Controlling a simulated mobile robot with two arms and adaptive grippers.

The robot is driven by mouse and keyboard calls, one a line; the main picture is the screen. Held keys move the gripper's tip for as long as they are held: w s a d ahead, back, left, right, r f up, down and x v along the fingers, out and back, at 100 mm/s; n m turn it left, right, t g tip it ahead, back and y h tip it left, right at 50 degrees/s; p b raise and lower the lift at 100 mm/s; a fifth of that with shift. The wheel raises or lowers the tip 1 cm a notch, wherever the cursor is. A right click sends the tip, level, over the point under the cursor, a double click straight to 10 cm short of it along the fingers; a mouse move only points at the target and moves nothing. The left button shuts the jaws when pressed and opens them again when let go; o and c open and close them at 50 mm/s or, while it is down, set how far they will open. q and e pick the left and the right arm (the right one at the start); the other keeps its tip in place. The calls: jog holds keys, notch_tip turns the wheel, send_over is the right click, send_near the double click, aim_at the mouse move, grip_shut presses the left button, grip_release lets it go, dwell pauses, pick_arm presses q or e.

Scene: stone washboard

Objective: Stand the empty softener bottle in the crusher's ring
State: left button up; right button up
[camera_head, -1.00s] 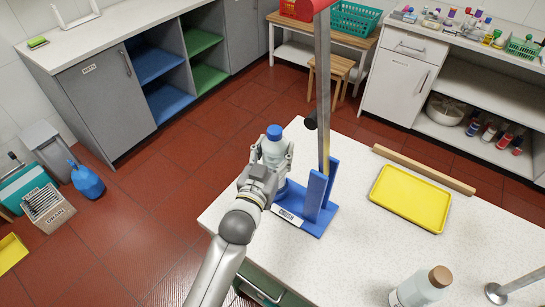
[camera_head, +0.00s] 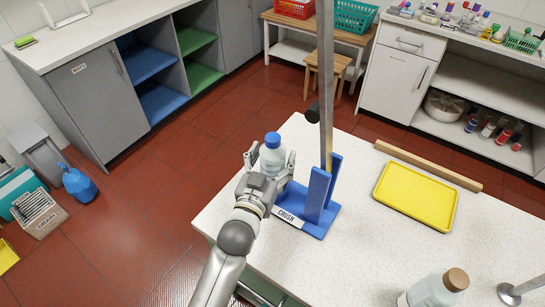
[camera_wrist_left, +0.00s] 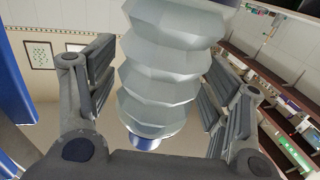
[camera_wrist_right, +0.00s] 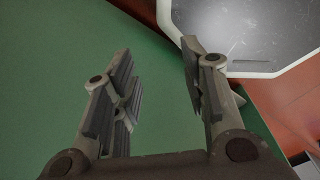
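The softener bottle (camera_head: 272,159), pale and translucent with a blue cap, stands upright at the near left part of the blue crusher (camera_head: 318,195) marked CRUSH. My left gripper (camera_head: 269,158) is open with a finger on each side of the bottle. In the left wrist view the ridged bottle body (camera_wrist_left: 170,65) shows gaps to both fingers. The bottle's foot and the ring are hidden behind my gripper in the head view, so I cannot tell how it sits there. My right gripper (camera_wrist_right: 155,85) is open and empty before a green surface; the head view does not show it.
The crusher's tall metal lever (camera_head: 325,95) stands raised, with a black knob (camera_head: 313,112). A yellow tray (camera_head: 417,197) and a wooden bar (camera_head: 428,165) lie to the right. A cork-topped bottle (camera_head: 432,293) and a metal stand (camera_head: 510,296) are at the front right.

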pick_arm(q)
jog(key=shift+r, duration=0.15)
jog(key=shift+s, duration=0.15)
jog(key=b+v, duration=0.2)
jog(key=v, duration=0.9)
jog(key=shift+s+a, duration=0.15)
jog(key=shift+s, duration=0.2)
pick_arm(e)
jog(key=shift+w+f, duration=0.35)
jog(key=shift+f, duration=0.25)
jog(key=shift+w+f, duration=0.3)
jog(key=shift+f, duration=0.3)
jog(key=shift+s+a, duration=0.1)
